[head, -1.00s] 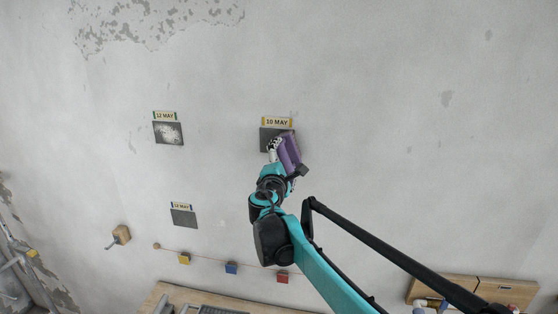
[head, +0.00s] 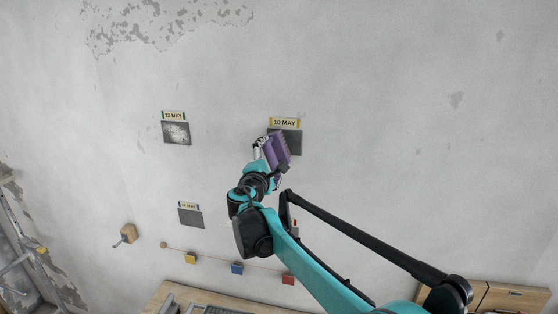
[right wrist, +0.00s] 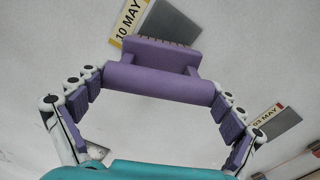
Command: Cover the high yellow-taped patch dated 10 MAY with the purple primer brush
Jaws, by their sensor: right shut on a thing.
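The 10 MAY label (head: 284,122) with yellow ends sits above a dark grey patch (head: 294,143) high on the wall. The purple brush (head: 277,150) is in front of the patch's left part, hiding it; the right part shows plain grey. My right gripper (head: 270,161) is shut on the brush. In the right wrist view the brush handle (right wrist: 158,84) lies between the fingers, and its bristles point toward the lower edge of the patch (right wrist: 172,24). I cannot tell whether the bristles touch. My left gripper is not in view.
A 03 MAY label (right wrist: 266,118) shows in the right wrist view. Yellow, blue and red blocks (head: 237,268) line the lower wall above a wooden bench (head: 158,296).

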